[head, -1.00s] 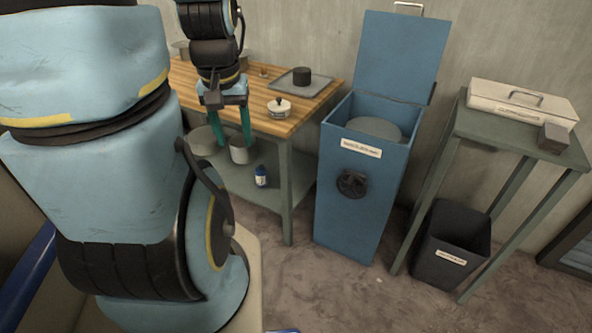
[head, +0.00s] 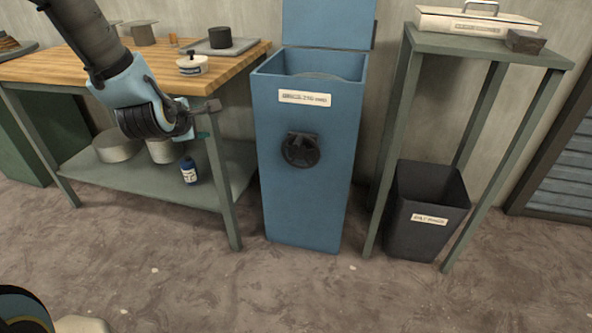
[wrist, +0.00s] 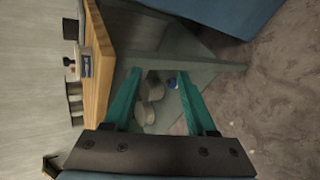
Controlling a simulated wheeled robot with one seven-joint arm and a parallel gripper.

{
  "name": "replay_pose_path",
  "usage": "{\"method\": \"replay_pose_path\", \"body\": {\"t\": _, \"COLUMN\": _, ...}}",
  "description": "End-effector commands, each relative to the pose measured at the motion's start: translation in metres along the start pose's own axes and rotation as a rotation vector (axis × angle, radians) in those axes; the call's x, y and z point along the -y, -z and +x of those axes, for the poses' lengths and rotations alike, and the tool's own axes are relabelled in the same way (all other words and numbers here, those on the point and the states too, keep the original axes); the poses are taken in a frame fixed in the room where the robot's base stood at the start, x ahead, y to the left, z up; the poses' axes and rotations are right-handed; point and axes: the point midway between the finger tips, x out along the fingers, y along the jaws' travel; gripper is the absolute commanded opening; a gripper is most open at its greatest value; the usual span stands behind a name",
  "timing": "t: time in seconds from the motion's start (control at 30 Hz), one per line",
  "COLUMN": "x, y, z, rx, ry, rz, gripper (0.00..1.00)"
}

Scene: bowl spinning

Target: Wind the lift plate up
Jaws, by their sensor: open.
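A tall blue cabinet (head: 300,200) stands mid-picture in the head view, its hinged lid (head: 328,22) raised. A black round knob (head: 300,150) is on its front, below a white label. Inside the open top, the rim of a grey round plate (head: 322,77) shows a little below the cabinet's edge; most of it is hidden by the front wall. My gripper (head: 207,122) is left of the cabinet, by the workbench's front right corner, apart from the knob. In the wrist view my gripper (wrist: 159,74) has its two green fingers spread, with nothing between them.
The wooden-topped workbench (head: 105,70) carries a lidded pot (head: 192,65); pots and a blue bottle (head: 188,170) sit on its lower shelf. A green side table (head: 490,46) and dark bin (head: 425,205) stand right of the cabinet. The floor in front is clear.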

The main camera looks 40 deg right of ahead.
Motion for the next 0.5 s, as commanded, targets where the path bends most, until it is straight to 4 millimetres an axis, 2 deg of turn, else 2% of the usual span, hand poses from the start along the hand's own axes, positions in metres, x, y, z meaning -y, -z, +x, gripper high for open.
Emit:
{"method": "replay_pose_path", "body": {"t": 0.03, "x": 0.03, "y": -0.018, "z": 0.027, "rx": 0.043, "ry": -0.038, "rz": -0.082, "gripper": 0.57}}
{"method": "replay_pose_path", "body": {"t": 0.2, "x": 0.071, "y": -0.077, "z": 0.069, "rx": 0.197, "ry": -0.162, "rz": -0.411, "gripper": 0.57}}
{"method": "replay_pose_path", "body": {"t": 0.4, "x": 0.116, "y": -0.136, "z": 0.094, "rx": 0.396, "ry": -0.238, "rz": -0.776, "gripper": 0.57}}
{"method": "replay_pose_path", "body": {"t": 0.5, "x": 0.13, "y": -0.155, "z": 0.098, "rx": 0.474, "ry": -0.252, "rz": -0.91, "gripper": 0.57}}
